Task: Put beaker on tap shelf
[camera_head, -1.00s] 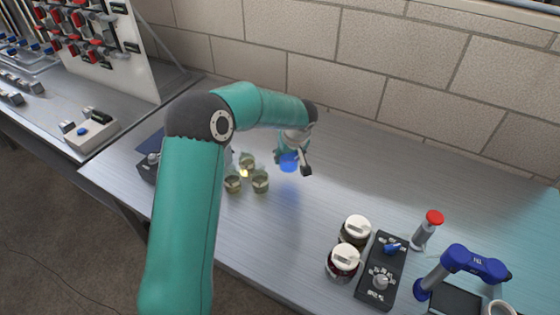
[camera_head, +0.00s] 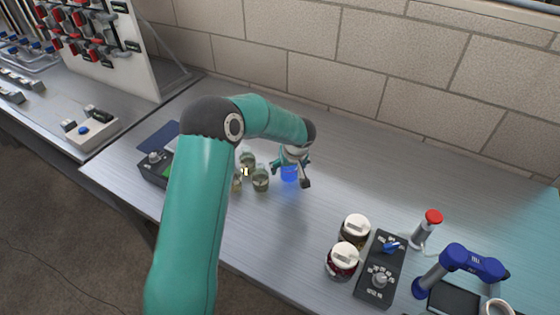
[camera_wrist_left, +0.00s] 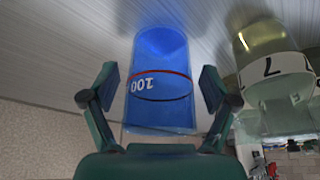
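The blue beaker (camera_head: 289,174) is near the middle of the steel bench, with a blue glow on the bench below it. My right gripper is out of view. I cannot clearly identify the tap shelf; a blue arched fixture (camera_head: 470,259) with a dark plate (camera_head: 455,299) stands at the right.
Several glasses with yellowish liquid (camera_head: 261,180) stand just left of the beaker. Two white-lidded jars (camera_head: 343,262), a black control box (camera_head: 379,270) and a red-topped cylinder (camera_head: 428,228) are to the right. The bench between the beaker and the wall is clear.

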